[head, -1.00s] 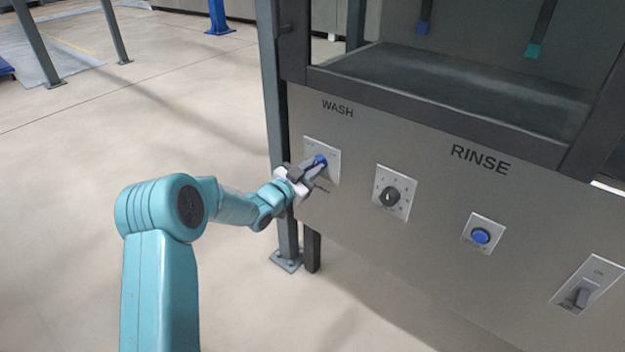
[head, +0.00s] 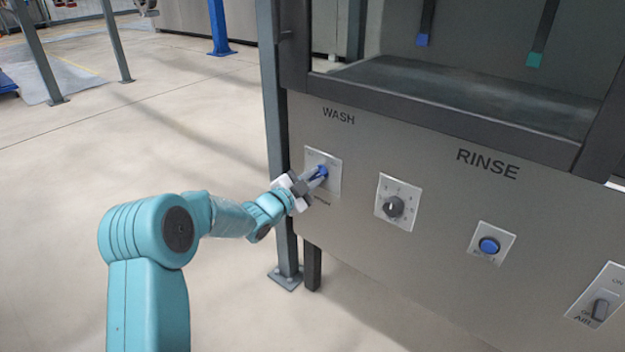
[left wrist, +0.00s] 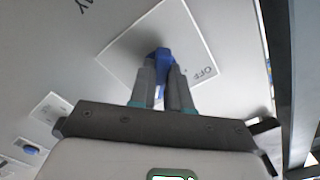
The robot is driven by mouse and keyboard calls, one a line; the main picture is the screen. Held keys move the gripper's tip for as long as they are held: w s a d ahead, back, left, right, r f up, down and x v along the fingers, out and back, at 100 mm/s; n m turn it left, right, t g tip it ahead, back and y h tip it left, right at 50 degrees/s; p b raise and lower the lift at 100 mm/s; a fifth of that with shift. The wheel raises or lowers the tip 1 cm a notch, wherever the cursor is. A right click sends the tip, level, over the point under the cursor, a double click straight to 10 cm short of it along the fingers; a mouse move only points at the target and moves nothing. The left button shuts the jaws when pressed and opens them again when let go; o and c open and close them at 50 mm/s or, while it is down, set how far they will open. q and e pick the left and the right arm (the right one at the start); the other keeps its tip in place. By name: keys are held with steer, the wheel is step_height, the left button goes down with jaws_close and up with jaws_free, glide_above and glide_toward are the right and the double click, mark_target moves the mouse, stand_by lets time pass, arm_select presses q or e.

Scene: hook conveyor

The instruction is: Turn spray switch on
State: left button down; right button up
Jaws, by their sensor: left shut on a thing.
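The blue rotary switch (head: 323,172) sits on a light square plate (head: 333,160) under the word WASH, at the left end of the grey panel. The small lettering below it is too blurred to read. My left gripper (head: 317,178) reaches it from the left, its two fingers shut on the switch's blue grip. In the left wrist view the blue switch (left wrist: 162,57) stands between the grey fingertips, on a plate with OFF at the lower right. Fingers hide part of the switch. My right gripper is not seen.
Right of it on the panel are a black dial (head: 393,207), a blue push button (head: 489,245) under RINSE, and a grey toggle switch (head: 600,309). A steel post (head: 276,150) stands beside the panel's left edge. Open floor (head: 170,130) lies to the left.

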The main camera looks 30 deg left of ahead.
arm_select(q)
steer(key=shift+f, duration=0.1)
steer(key=c, duration=1.1)
jaws_free()
steer(key=shift+s, duration=0.1)
steer(key=shift+s+a, duration=0.1)
steer(key=shift+s, duration=0.2)
steer(key=s+p, duration=0.1)
steer(key=s, duration=0.4)
steer(key=s+p, duration=0.1)
steer(key=s, duration=0.4)
steer(key=s+a+p, duration=0.1)
steer(key=s+p, duration=0.1)
steer(key=s, duration=0.3)
steer(key=shift+s, duration=0.3)
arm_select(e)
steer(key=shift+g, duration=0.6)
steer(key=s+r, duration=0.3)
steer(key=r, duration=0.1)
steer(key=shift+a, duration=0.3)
